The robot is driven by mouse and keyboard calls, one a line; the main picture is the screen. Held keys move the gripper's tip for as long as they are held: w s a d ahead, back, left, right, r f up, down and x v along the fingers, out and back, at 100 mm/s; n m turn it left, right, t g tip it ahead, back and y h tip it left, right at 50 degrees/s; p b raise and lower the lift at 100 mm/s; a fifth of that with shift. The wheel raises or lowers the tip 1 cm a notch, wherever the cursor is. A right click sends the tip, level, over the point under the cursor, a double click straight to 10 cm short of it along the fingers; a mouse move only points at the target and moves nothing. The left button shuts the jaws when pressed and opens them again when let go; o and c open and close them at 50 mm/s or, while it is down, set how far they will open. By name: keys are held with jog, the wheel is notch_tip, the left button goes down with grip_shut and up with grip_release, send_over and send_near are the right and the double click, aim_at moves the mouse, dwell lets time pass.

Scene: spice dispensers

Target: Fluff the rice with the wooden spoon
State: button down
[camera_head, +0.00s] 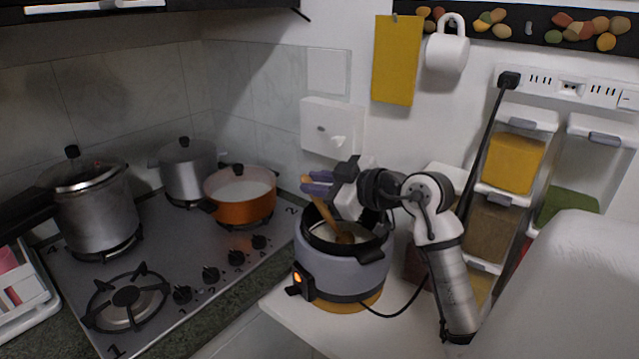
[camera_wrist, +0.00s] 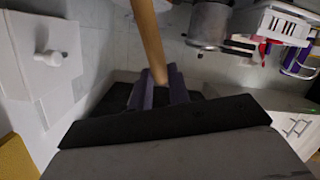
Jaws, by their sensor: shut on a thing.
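The wooden spoon (camera_head: 326,217) is held tilted, its lower end inside the rice cooker (camera_head: 341,268). My gripper (camera_head: 316,182) is shut on the upper part of the handle, above the cooker's left rim. In the wrist view, the handle (camera_wrist: 150,42) stands between the purple fingers of my gripper (camera_wrist: 162,88). The cooker is open, with a black inner rim and an orange light on its front. The white rice (camera_head: 325,232) shows only partly inside; the spoon's head and the near rim hide some of it.
An orange pot (camera_head: 241,195) stands on the stove left of the cooker, with metal pots (camera_head: 93,208) beyond. Spice dispensers (camera_head: 507,165) hang on the wall at right. A black cord (camera_head: 397,318) lies on the white counter (camera_head: 300,318). A white mug (camera_head: 447,50) hangs above.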

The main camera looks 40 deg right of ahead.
jog(key=w+a+r+p, duration=0.2)
jog(key=a+r+p, duration=0.2)
jog(key=r, duration=0.7)
jog(key=shift+a+r+p, duration=0.3)
jog(key=shift+a, duration=0.3)
notch_tip(320, 180, up, 5)
dwell(0.6)
jog(key=shift+f, duration=0.1)
dwell(0.4)
